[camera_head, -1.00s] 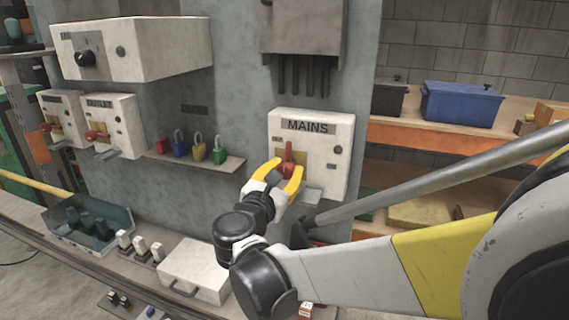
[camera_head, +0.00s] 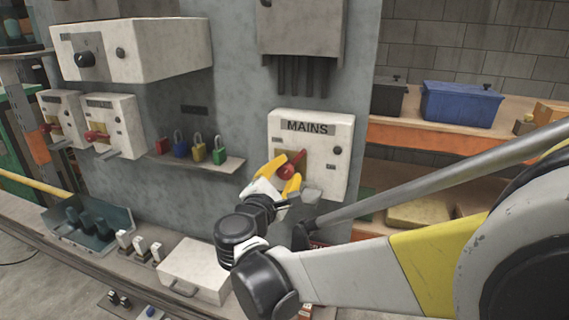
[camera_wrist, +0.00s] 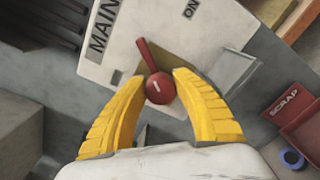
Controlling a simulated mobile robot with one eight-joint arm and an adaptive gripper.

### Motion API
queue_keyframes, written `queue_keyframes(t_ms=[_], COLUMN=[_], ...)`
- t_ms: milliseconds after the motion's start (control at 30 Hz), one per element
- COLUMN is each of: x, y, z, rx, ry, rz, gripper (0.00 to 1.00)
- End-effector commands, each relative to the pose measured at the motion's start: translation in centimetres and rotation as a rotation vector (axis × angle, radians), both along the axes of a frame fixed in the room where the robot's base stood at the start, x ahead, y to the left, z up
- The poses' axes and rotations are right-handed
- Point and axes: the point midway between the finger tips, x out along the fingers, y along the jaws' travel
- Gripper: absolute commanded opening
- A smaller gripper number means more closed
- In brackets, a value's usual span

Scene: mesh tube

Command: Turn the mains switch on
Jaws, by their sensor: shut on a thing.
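The mains switch box (camera_head: 318,150) is a white box labelled MAINS on the grey panel, right of centre in the head view. In the wrist view, my gripper (camera_wrist: 158,86) has one finger on each side of the round red hub (camera_wrist: 160,88). The red lever (camera_wrist: 146,55) sticks out beyond the fingertips.
Several coloured padlocks (camera_head: 199,148) stand on a small ledge left of the mains box. Two smaller switch boxes with red handles (camera_head: 97,136) are further left. A red SCRAP container (camera_wrist: 285,103) shows in the wrist view.

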Motion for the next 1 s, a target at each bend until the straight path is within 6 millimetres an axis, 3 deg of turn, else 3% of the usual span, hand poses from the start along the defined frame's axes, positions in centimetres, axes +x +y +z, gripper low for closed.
queue_keyframes(t_ms=[600,1000], x=[0.01,0.02], y=[-0.08,-0.07], z=[-0.15,-0.26], rx=[0.539,0.79], ry=[-0.197,-0.288], rz=[0.001,0.001], gripper=[0.03,0.03])
